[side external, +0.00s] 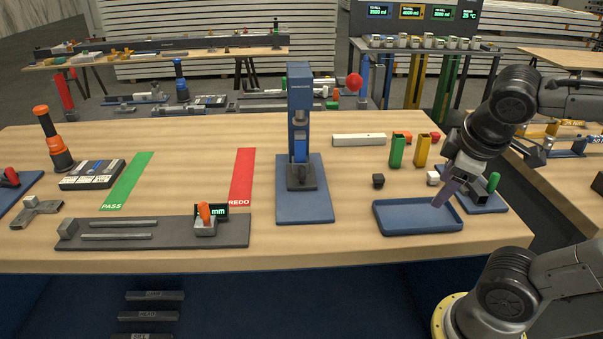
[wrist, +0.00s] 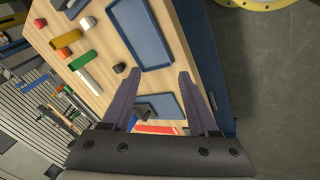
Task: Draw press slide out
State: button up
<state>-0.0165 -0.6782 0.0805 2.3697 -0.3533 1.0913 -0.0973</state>
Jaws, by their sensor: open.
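The press (side external: 299,115) is a blue upright column with a red knob (side external: 354,82) at its upper right. It stands on a blue base plate (side external: 305,208) in the middle of the table. A dark block (side external: 301,180) sits at its foot; I cannot tell whether this is the slide. My gripper (side external: 440,204) is open and empty, well right of the press, with its purple fingers above the blue tray. In the wrist view, my gripper (wrist: 157,73) has its fingers spread, with the blue base plate (wrist: 163,105) partly visible between them. The press itself is mostly hidden there.
The blue tray (side external: 378,222) lies between my gripper and the table's front edge. Green (side external: 397,151) and yellow (side external: 422,151) holders, a dark cube (side external: 378,181) and a white bar (side external: 358,140) lie right of the press. The red REDO strip (side external: 242,176) is left of it.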

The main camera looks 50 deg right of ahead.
jog(key=w+d+r+n+g+h, duration=0.1)
jog(key=w+d+n+g+h, duration=0.1)
jog(key=w+d+n+h, duration=0.25)
jog(key=w+n+t+h, duration=0.1)
jog(key=w+n+h, duration=0.6)
jog(key=w, duration=0.8)
jog(key=w+a+f+n+t, duration=0.6)
jog(key=w+a+f+n, duration=0.2)
jog(key=a, duration=0.1)
jog(key=n+t, duration=0.2)
jog(key=n, duration=0.1)
send_near(301, 174)
jog(key=shift+y, duration=0.25)
jog(key=x, duration=1.1)
jog(key=shift+s+d+r, duration=0.1)
jog(key=shift+d+r, duration=0.05)
jog(key=shift+r, duration=0.05)
grip_shut()
